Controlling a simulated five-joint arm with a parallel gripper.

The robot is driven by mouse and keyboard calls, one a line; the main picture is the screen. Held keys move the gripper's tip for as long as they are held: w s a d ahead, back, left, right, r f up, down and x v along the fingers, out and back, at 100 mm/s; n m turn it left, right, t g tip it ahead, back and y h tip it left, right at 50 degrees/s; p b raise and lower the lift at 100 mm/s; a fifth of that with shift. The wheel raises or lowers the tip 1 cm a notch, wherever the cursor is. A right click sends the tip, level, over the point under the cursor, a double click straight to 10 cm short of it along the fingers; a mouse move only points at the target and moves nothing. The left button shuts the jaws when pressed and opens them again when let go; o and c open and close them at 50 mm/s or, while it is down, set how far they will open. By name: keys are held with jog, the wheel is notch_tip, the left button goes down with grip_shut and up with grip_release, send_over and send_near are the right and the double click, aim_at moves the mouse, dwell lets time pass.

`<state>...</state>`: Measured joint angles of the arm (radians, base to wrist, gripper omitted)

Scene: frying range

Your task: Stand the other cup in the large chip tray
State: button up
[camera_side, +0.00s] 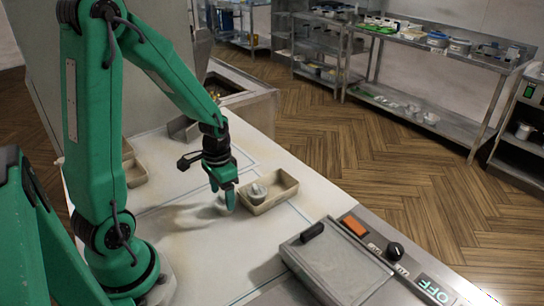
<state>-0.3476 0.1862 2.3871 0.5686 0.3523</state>
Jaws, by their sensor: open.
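A beige open tray (283,200) sits on the white worktop, to the right of my gripper. A small pale cup (258,191) stands inside it, towards its left side. My gripper (223,198) is open and points down over the worktop, just left of the tray. A small pale shape (218,205), which looks like the other cup, is low behind the fingers and partly hidden by them. I cannot tell whether the fingers touch it.
More beige trays (134,172) are at the left, partly hidden by my arm. A grey lidded appliance (335,265) with an orange switch (355,226) and a black knob (395,250) stands at the front right. The worktop between the trays is mostly clear.

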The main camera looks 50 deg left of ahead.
jog(key=shift+f, duration=1.8)
jog(key=shift+c, duration=0.2)
jog(key=c, duration=0.8)
jog(key=shift+c, duration=0.2)
jog(key=shift+r, duration=0.2)
jog(key=shift+w+r, duration=0.1)
jog(key=shift+r, duration=1.05)
jog(key=shift+d+r, duration=0.25)
jog(key=shift+r, duration=0.65)
jog(key=d+r, duration=0.2)
jog(key=d, duration=0.1)
jog(key=s+d+r, duration=0.1)
jog(key=d+r, duration=0.1)
jog(key=d, duration=0.2)
jog(key=s+d+r, duration=0.1)
jog(key=d+r, duration=0.1)
jog(key=d, duration=0.2)
jog(key=shift+s+r, duration=0.15)
jog(key=shift+r, duration=0.1)
